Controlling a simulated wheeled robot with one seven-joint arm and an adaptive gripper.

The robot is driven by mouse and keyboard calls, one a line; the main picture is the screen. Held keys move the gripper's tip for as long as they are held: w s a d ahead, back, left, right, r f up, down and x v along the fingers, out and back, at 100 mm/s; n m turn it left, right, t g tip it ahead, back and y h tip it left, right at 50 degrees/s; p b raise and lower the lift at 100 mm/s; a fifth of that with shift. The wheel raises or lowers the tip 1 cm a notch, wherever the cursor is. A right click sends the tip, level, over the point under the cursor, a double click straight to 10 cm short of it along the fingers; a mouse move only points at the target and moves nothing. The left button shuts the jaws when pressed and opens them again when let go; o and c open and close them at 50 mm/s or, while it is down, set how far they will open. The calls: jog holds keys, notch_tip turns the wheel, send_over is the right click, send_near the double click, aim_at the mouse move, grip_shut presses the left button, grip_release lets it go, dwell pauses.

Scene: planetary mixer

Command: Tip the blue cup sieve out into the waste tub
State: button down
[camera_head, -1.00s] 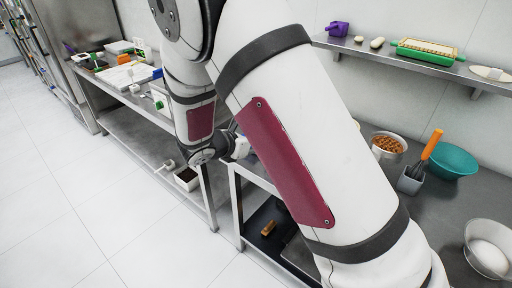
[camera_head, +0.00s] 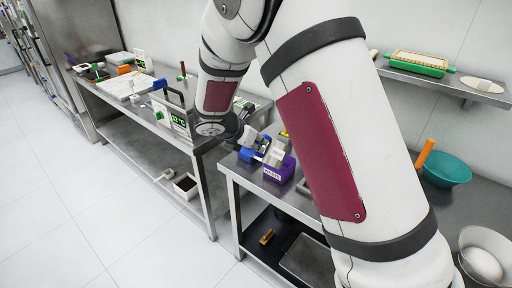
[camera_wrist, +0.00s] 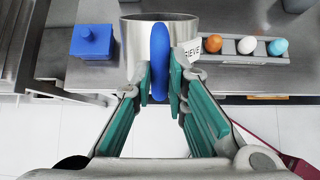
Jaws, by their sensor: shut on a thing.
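The blue cup sieve is a steel cup (camera_wrist: 175,40) with a blue handle (camera_wrist: 160,62) and a label reading "SIEVE". My gripper (camera_wrist: 160,82) is shut on the handle, one teal-padded finger on each side. In the head view the gripper (camera_head: 248,137) is small and partly hidden, with the grey cup (camera_head: 275,153) just beyond it. The purple waste tub (camera_head: 279,170), labelled "WASTE", stands at the steel table's corner, below and close to the cup. Whether they touch is unclear. The tub is not visible in the wrist view.
A blue box (camera_wrist: 92,41) stands left of the cup in the wrist view. An egg holder (camera_wrist: 232,58) with brown, white and blue eggs lies to the right. A teal bowl (camera_head: 447,168) and a white bowl (camera_head: 484,255) stand at right. My arm hides much of the counter.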

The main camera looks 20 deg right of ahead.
aim_at(263, 136)
dwell(0.3)
jog(key=shift+w+d+r+g+y, duration=0.4)
jog(key=shift+w+d+y, duration=0.1)
jog(key=shift+d, duration=0.2)
jog(key=shift+w+d+r+g+y, duration=0.35)
jog(key=shift+d+r+g+y, duration=0.1)
jog(key=shift+y, duration=0.25)
jog(key=shift+w+d+r+g+y, duration=0.1)
jog(key=shift+w+d+g+y, duration=0.15)
jog(key=shift+w+d+y, duration=0.35)
jog(key=shift+w+d+r+g+y+b, duration=0.1)
jog(key=shift+w+d+g+y+b, duration=0.15)
jog(key=shift+d, duration=0.15)
jog(key=shift+w+d+r+g+y+b, duration=0.15)
jog(key=shift+d+y, duration=0.1)
jog(key=shift+d, duration=0.15)
jog(key=shift+s+a+f+t+h, duration=0.25)
jog(key=shift+s+a+t+h, duration=0.15)
jog(key=shift+s+a+h, duration=0.4)
jog(key=shift+s+a+f+t+h, duration=0.25)
jog(key=shift+s+a+t+h, duration=0.15)
jog(key=shift+a, duration=0.25)
jog(key=shift+s+a+f+t+h, duration=0.2)
jog(key=shift+s+a+t+h, duration=0.1)
jog(key=shift+a+h, duration=0.25)
